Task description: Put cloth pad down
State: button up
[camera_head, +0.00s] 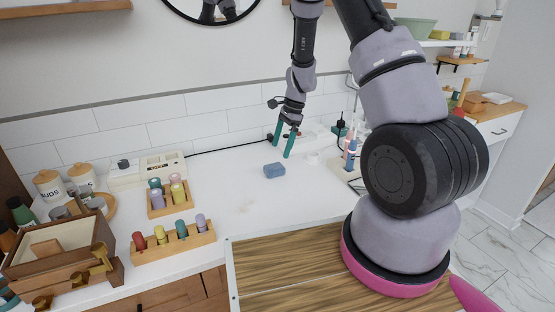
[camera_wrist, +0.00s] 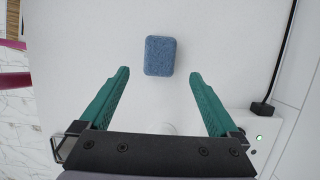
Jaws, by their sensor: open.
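My gripper (camera_head: 282,148) has green fingers, is open and empty, and points down close above the counter. In the wrist view the gripper (camera_wrist: 158,74) shows its two fingers spread wide apart, with clear white surface between them. The fingers do not touch the pad.
Wooden racks with coloured rolls (camera_head: 174,238) stand at the left front, near a wooden box (camera_head: 60,250). A power strip (camera_wrist: 266,140) with a black plug lies right of my gripper in the wrist view. Bottles (camera_head: 350,152) stand at right. The counter (camera_head: 240,205) around the pad is mostly clear.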

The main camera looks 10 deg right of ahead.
jog(key=s+d+r+n+t, duration=0.1)
jog(key=s+r+n+t, duration=0.2)
jog(key=r, duration=1)
jog(key=s+r+n, duration=0.2)
jog(key=s+r, duration=0.4)
jog(key=r, duration=0.7)
jog(key=s+d+r+n+t, duration=0.1)
jog(key=s+r+n+t, duration=0.1)
jog(key=s+r, duration=0.3)
jog(key=s+d+r+n+t+h, duration=0.1)
jog(key=s+r+n, duration=0.3)
jog(key=s, duration=0.7)
jog(key=shift+s+r+n+t, duration=0.4)
jog(key=shift+r+t, duration=0.2)
jog(key=shift+t, duration=0.3)
jog(key=shift+o, duration=0.2)
